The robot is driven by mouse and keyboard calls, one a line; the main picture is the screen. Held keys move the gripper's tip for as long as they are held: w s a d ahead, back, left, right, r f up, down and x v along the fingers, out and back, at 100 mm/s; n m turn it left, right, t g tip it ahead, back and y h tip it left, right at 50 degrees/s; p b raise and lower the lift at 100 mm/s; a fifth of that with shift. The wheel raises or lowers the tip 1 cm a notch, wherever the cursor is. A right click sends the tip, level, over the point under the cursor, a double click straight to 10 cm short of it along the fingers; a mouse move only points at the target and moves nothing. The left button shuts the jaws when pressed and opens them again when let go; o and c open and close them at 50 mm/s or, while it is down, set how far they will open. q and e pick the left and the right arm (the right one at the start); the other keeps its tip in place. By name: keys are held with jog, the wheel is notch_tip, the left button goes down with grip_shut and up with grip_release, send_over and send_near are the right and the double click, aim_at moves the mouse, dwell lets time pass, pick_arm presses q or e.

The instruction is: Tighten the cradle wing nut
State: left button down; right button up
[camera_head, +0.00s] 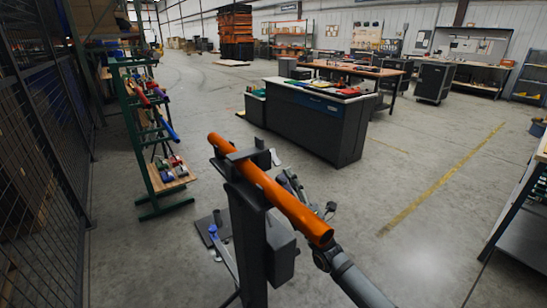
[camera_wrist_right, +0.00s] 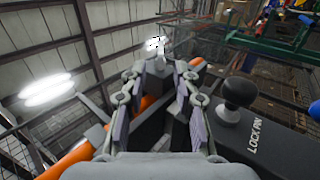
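An orange tube (camera_head: 268,188) lies tilted across a dark cradle (camera_head: 240,158) on top of a dark post (camera_head: 246,235). It also shows in the wrist view (camera_wrist_right: 70,160), passing behind my fingers. My right gripper (camera_head: 300,188) is beyond the tube and partly hidden by it. In the wrist view, the two fingers of my right gripper (camera_wrist_right: 162,95) stand apart on either side of a dark part of the stand. I cannot tell whether they touch it. I cannot clearly pick out the wing nut. My left gripper is not in view.
A black knob (camera_wrist_right: 238,93) sits on a dark block marked LOCK PIN (camera_wrist_right: 262,138), right beside my fingers. A green rack (camera_head: 128,110) stands to the left by a mesh fence (camera_head: 40,170).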

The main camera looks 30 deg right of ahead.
aim_at(275, 154)
jog(key=x, duration=0.8)
jog(key=shift+w+f, duration=0.1)
grip_shut()
